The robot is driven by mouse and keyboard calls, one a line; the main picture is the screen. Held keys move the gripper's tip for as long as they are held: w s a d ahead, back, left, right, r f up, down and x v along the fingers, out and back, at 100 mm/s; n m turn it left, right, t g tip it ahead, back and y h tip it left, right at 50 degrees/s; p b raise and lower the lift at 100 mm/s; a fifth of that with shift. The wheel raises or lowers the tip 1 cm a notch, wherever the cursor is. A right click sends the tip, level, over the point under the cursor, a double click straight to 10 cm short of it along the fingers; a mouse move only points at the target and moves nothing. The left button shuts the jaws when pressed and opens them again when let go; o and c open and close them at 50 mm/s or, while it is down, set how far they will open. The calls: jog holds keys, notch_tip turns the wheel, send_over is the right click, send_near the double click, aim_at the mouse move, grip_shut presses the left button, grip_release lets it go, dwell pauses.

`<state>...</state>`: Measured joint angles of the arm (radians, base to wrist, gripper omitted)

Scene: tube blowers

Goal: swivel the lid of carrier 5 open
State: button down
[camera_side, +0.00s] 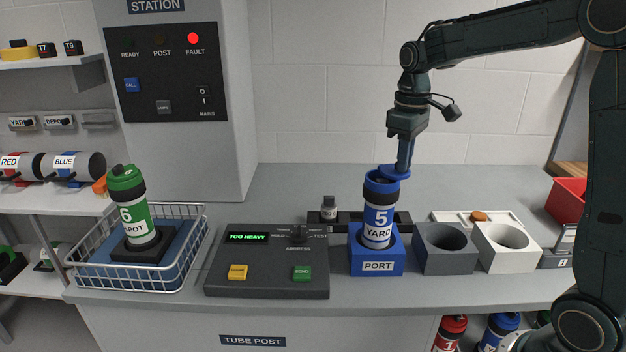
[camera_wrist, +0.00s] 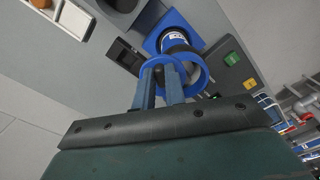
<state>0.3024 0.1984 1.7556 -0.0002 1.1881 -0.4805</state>
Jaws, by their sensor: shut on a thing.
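Carrier 5 (camera_side: 377,218) is a blue tube with a white band marked 5 YARD. It stands upright in the blue PORT block (camera_side: 377,264). Its blue lid (camera_side: 396,172) sits off centre, turned to the right of the tube's top, and the dark mouth shows partly uncovered. My gripper (camera_side: 404,168) points down over the lid and is shut on it. In the wrist view my gripper's fingers (camera_wrist: 165,72) reach the lid next to the blue rim (camera_wrist: 203,76) of the carrier. The fingers hide part of the lid.
A control box (camera_side: 267,262) reading TOO HEAVY stands left of the port. A grey socket (camera_side: 443,262) and a white socket (camera_side: 505,262), both empty, stand to the right. A green carrier 6 (camera_side: 139,222) stands in a wire basket (camera_side: 180,285) at the left.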

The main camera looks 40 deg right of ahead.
jog(key=d+n, duration=0.1)
jog(key=n, duration=0.2)
jog(key=shift+w+d+n, duration=0.3)
jog(key=shift+d+n, duration=0.05)
jog(key=shift+n, duration=0.05)
jog(key=shift+w+d+r+n, duration=0.1)
jog(key=shift+w+d+n, duration=0.5)
jog(key=shift+n, duration=1.35)
jog(key=shift+w+d+f+n, duration=0.1)
jog(key=shift+w+d+n, duration=0.15)
jog(key=shift+w+n, duration=1.15)
jog(key=shift+w+d+r+n, duration=0.15)
jog(key=shift+d+n, duration=0.3)
jog(key=shift+n, duration=2)
jog(key=c, duration=1.4)
grip_release()
jog(key=shift+c, duration=0.2)
notch_tip(320, 180, up, 14)
jog(key=shift+f, duration=0.2)
